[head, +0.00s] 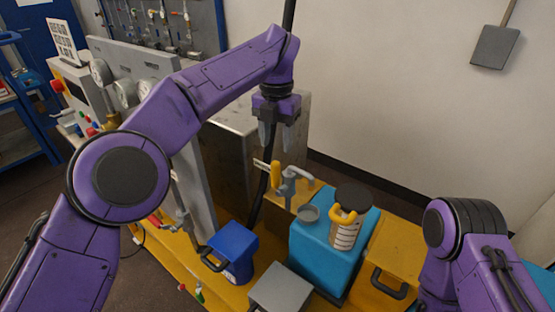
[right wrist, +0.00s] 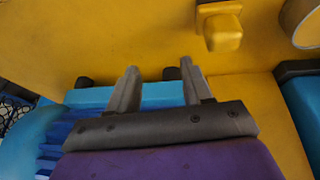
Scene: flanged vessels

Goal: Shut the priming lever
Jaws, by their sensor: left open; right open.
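A grey fitting with a spout (head: 290,185) stands on the yellow bench behind the blue vessel. An upright yellow grip (head: 275,174) shows beside it and looks like the priming lever; how it joins the fitting is too small to tell. My left gripper (head: 277,145) points down above the grip and fitting, fingers apart and empty, seemingly not touching them. My right gripper (right wrist: 160,82) is open and empty in the right wrist view, over blue and yellow surfaces. In the head view only part of my right arm shows, at lower right.
A blue vessel (head: 318,255) carries a black-lidded jar (head: 346,228) with a yellow handle. A blue jug (head: 233,250) and a grey-topped box (head: 280,287) stand nearby. A gauge panel is at left. A yellow knob (right wrist: 222,33) shows in the right wrist view.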

